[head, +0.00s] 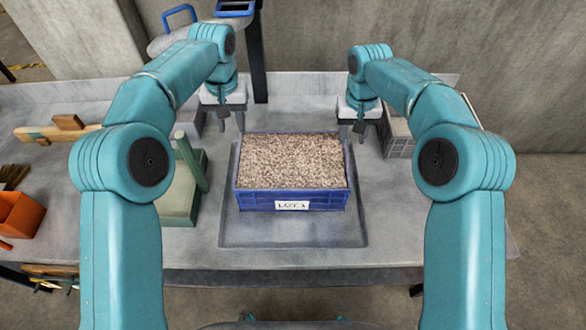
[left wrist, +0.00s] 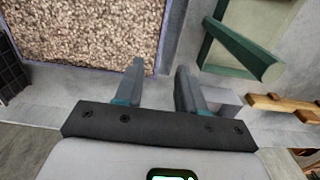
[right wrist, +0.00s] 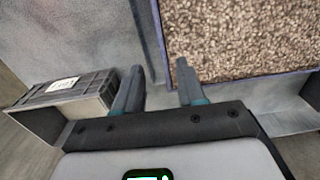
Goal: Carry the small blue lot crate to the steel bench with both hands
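The small blue lot crate (head: 255,200), full of brown grain (head: 292,160), sits upright in a shallow grey tray (head: 293,232) on the grey metal bench (head: 420,246). A white label (head: 292,205) is on its near side. My left gripper (head: 231,122) is open at its far left corner. In the left wrist view, one finger overlaps the grain-filled crate's edge and the other is outside. My right gripper (head: 352,130) is open at the far right corner. In the right wrist view, its fingers are apart at the crate's edge. I cannot tell whether either touches the crate.
A green stand with a post (head: 180,205) is close left of the tray. A grey crate (head: 400,145) stands to the right, behind my right arm. A wooden-handled tool (head: 50,130) and an orange bin (head: 18,214) are further left. A wall stands behind the bench.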

